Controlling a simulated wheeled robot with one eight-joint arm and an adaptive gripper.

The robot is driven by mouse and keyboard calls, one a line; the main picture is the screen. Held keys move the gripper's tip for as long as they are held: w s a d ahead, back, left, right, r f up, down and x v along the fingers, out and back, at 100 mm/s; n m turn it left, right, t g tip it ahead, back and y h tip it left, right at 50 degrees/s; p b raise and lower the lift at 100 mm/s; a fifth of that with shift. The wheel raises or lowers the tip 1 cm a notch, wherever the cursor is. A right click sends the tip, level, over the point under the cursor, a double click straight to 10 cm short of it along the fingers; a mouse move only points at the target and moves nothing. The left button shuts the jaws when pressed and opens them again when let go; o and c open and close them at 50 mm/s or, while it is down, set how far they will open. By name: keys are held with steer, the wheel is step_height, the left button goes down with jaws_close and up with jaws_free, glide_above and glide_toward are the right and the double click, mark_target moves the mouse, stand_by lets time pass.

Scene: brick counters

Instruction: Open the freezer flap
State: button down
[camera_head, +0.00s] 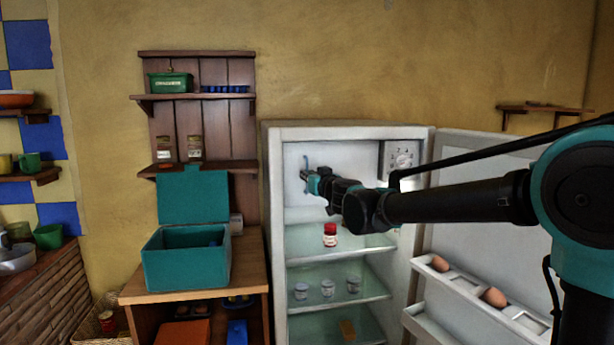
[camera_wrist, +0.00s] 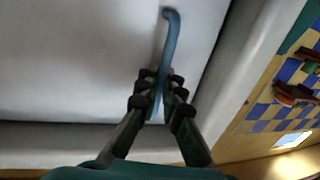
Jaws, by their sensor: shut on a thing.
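The fridge (camera_head: 275,220) stands open, its door (camera_head: 480,215) swung out to the right. The white freezer flap (camera_head: 330,160) fills the upper part of the interior and looks closed. A blue curved handle (camera_wrist: 171,50) is on the flap; its top also shows in the head view (camera_head: 306,161). My gripper (camera_head: 308,180) reaches into the fridge at the flap's left side. In the wrist view my gripper (camera_wrist: 160,88) has its fingers on both sides of the handle's lower part, shut on it. The head view hides the grip partly behind my wrist.
Below the flap, glass shelves hold a red-capped jar (camera_head: 330,235) and several small jars (camera_head: 327,288). The door's racks hold eggs (camera_head: 494,297). A control dial (camera_head: 403,158) is at the upper right inside. A teal open box (camera_head: 187,262) sits on the cabinet left of the fridge.

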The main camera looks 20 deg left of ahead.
steer(key=s+d+n+g+y, duration=0.55)
steer(key=s+d+g, duration=0.25)
steer(key=d, duration=0.5)
steer(key=w+d, duration=0.1)
steer(key=d, duration=1.6)
steer(key=shift+w+d, duration=0.4)
steer(key=shift+n+h, duration=0.25)
steer(key=c, duration=1.9)
jaws_free()
steer(key=shift+c, duration=0.2)
steer(key=shift+d, duration=0.1)
